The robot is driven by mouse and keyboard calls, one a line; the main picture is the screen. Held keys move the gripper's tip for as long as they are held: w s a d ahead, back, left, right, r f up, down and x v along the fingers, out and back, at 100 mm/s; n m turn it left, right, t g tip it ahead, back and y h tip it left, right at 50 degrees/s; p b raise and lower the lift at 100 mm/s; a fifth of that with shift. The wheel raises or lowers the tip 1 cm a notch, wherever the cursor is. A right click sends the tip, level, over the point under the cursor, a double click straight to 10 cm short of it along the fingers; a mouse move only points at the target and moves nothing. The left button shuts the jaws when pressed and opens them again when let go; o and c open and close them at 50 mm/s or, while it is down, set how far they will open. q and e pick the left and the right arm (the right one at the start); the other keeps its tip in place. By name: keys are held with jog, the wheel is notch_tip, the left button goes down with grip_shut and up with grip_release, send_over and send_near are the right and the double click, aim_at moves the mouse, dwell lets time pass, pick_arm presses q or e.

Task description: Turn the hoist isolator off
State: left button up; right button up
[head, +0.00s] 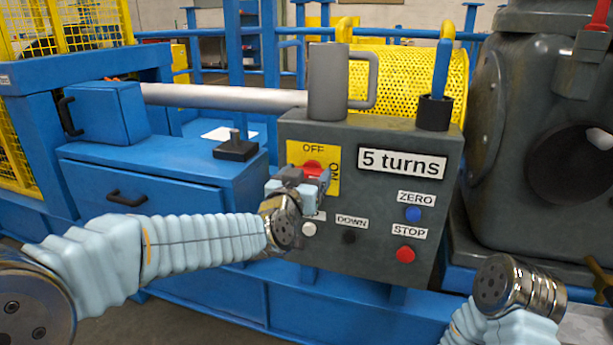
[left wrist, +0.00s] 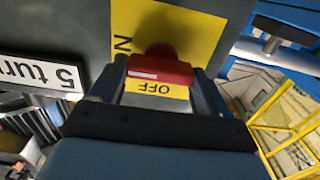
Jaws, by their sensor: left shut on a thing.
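The hoist isolator is a red knob (head: 313,168) on a yellow plate (head: 333,182) marked OFF at the top and ON at the right, on the grey control box. My left gripper (head: 303,185) is shut on the knob, covering its lower part in the head view. In the left wrist view the red knob (left wrist: 160,72) sits between the two fingers. Its bar lies sideways, with a white mark at the left end, the side where ON shows. The OFF label (left wrist: 160,90) is upside down below it. My right wrist (head: 505,285) shows at the lower right; its fingers cannot be made out.
The control box also bears a "5 turns" sign (head: 402,161), a blue ZERO button (head: 413,214), a red STOP button (head: 404,255) and a black DOWN button (head: 348,237). A grey mug (head: 328,85) stands on top. A blue drawer cabinet (head: 140,185) is at the left.

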pick_arm(q)
jog(key=n+b, duration=0.2)
jog(key=shift+a+f+n, duration=0.1)
jog(key=shift+n, duration=0.3)
jog(key=n+b, duration=0.3)
jog(key=n, duration=0.4)
jog(key=n+b, duration=0.4)
jog(key=n, duration=0.3)
jog(key=shift+w+a+n, duration=0.1)
jog(key=shift+a+n, duration=0.1)
jog(key=shift+n, duration=0.2)
jog(key=shift+b, duration=0.3)
jog(key=o, duration=1)
jog(key=shift+d, duration=0.1)
jog(key=shift+f, duration=0.1)
